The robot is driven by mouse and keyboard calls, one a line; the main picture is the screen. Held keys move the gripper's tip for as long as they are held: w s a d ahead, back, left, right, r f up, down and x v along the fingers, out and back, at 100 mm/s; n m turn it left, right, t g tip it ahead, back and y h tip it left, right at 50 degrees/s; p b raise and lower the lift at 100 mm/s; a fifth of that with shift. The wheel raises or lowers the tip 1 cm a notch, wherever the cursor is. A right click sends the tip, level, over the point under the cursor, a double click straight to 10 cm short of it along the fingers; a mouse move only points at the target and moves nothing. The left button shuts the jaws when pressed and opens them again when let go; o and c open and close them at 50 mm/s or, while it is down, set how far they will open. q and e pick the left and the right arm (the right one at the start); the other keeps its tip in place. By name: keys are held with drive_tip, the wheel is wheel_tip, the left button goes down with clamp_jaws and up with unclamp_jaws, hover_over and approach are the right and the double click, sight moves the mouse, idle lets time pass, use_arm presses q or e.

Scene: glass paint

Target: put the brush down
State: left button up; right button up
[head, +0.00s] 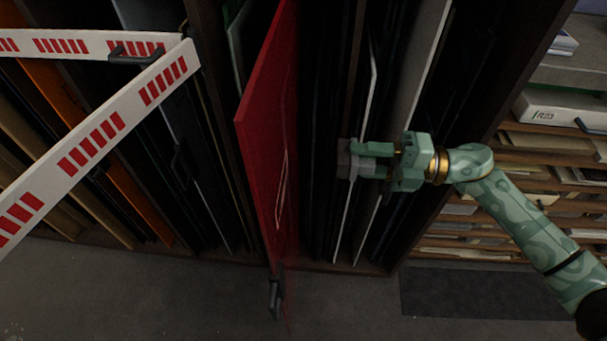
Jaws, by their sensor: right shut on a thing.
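My right gripper (365,160) is at the right of centre, in front of an upright storage rack. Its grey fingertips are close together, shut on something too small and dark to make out. A thin pale panel edge (345,220) runs down just below the fingertips; I cannot tell whether they touch it. No brush can be told apart in this view. A red, see-through panel (262,130) with faint pale lines on it stands out of the rack, left of the gripper. My left gripper is not in view.
White boards with red stripes (100,135) cross the left side. A dark handle (276,297) is at the red panel's foot. Shelves with papers (540,190) stand at the right, with a white box (560,112) above. A dark mat (470,292) lies on clear grey floor.

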idle(0.6)
